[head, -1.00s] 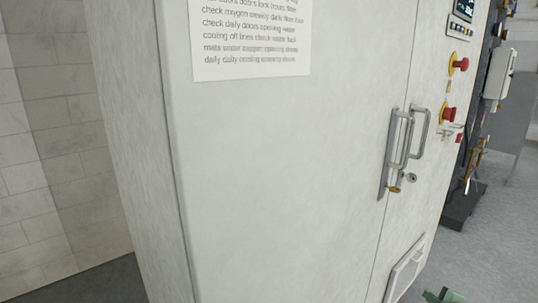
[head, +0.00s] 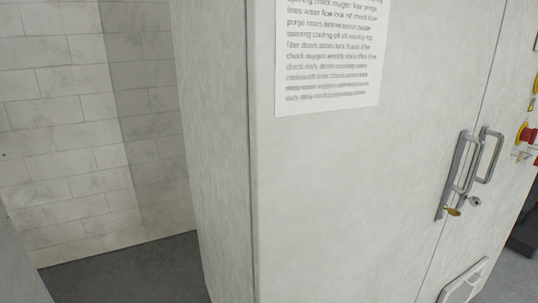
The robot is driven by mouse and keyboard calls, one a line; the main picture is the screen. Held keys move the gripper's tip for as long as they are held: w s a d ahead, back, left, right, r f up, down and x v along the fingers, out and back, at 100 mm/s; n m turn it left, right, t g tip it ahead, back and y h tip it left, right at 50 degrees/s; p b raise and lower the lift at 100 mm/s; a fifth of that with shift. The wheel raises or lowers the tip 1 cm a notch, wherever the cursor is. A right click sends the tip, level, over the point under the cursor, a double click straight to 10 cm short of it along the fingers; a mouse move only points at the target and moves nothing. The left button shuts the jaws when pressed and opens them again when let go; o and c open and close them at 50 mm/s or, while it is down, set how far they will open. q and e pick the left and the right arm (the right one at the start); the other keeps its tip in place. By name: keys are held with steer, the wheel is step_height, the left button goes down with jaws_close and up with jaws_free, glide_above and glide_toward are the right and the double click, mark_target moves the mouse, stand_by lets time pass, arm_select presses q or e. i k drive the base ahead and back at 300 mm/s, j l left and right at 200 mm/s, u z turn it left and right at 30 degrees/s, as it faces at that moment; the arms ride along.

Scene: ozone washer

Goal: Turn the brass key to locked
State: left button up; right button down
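The brass key (head: 453,211) is small and sits just below the left door handle, near the seam between the two cabinet doors. Its exact angle is too small to tell. A round silver lock (head: 475,201) is to its right, on the right door. Two silver bar handles stand side by side above them, the left handle (head: 459,172) and the right handle (head: 490,155). The doors look shut. Neither of my grippers is in view.
The tall white cabinet (head: 345,200) fills the middle and right, with a printed notice (head: 330,60) on its front. A red button (head: 527,134) is at the right edge. A vent panel (head: 465,282) is low down. Grey floor (head: 125,270) is clear at the left, before a tiled wall (head: 70,120).

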mark_target(453, 212)
steer(key=l+z, duration=0.2)
steer(key=z, duration=1.05)
